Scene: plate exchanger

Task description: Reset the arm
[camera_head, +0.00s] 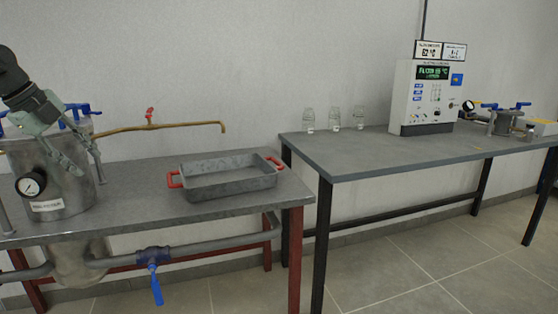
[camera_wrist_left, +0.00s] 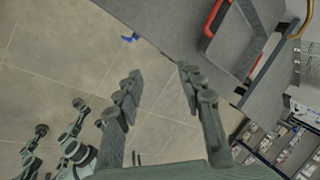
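My left gripper (camera_head: 87,167) reaches in from the left in the head view, in front of the steel vessel (camera_head: 78,190) with a round gauge. Its two fingers are spread and empty. In the left wrist view the fingers (camera_wrist_left: 160,75) stand apart with bare floor and the table edge behind them. At lower left of that view, what looks like my right gripper (camera_wrist_left: 59,116) shows with its fingers apart and nothing between them. I cannot make it out clearly in the head view.
A grey metal tray (camera_head: 228,187) with red handles sits on the left table (camera_head: 140,208). A brass pipe (camera_head: 170,127) runs above the table. A blue valve handle (camera_head: 156,288) hangs below. The right table (camera_head: 370,155) carries glass bottles (camera_head: 334,119) and a control unit (camera_head: 421,97).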

